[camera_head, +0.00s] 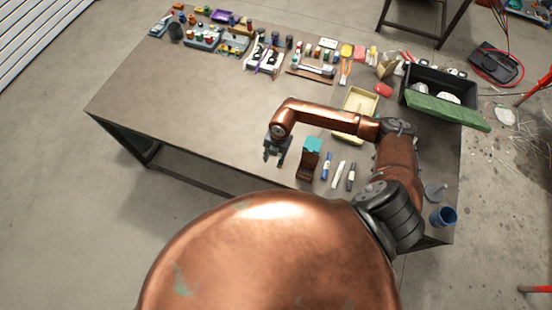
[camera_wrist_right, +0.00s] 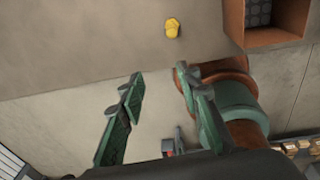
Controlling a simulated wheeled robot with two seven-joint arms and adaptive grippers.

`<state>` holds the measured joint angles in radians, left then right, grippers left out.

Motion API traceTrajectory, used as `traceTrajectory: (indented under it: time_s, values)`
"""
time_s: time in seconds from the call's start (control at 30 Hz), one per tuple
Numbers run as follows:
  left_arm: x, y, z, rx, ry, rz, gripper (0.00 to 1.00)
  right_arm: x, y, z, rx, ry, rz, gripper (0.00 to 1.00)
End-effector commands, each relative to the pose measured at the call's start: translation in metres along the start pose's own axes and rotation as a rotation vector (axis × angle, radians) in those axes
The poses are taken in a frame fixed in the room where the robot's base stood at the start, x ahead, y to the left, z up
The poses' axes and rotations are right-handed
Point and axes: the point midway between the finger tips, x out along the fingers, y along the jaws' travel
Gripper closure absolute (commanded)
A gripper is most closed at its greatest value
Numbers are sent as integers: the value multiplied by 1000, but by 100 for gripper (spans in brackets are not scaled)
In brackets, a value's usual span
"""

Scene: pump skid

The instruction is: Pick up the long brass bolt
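A small yellow, brass-like piece (camera_wrist_right: 172,27) sits on the table in the right wrist view, near the table edge. It may be the long brass bolt seen end-on; its length cannot be made out. My right gripper (camera_wrist_right: 159,77) is open, its two green fingers apart with nothing between them. The piece lies beyond the fingertips, clear of both. In the head view my right gripper (camera_head: 276,154) hangs over the table's front edge, and I cannot make out the brass piece there. My left gripper is not in view.
A brown and teal holder (camera_head: 311,158) stands just right of the gripper, with markers (camera_head: 327,166) beside it. A cream tray (camera_head: 361,101) and an open black toolbox (camera_head: 440,83) are further right. The table (camera_head: 180,95) is clear to the left.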

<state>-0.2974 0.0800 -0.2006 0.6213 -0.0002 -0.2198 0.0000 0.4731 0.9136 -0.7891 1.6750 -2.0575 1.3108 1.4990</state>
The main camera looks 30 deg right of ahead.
Motion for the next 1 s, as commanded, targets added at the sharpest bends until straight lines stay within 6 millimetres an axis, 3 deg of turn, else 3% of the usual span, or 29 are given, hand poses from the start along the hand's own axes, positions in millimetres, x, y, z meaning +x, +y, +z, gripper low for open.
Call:
traceTrajectory:
  time_s: [0.03, 0.1, 0.2, 0.73, 1.0]
  values:
    - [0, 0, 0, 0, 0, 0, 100, -2, -9, 15, 11, -40, -44, 69]
    - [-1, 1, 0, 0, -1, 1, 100, -2, -17, 27, 21, -76, -85, 69]
    - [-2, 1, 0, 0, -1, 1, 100, 3, -22, 34, 27, -94, -110, 69]
    - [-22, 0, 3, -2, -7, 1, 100, 67, -26, 38, 21, -90, -107, 69]
    - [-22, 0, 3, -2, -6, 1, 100, 74, -28, 39, 21, -91, -107, 69]
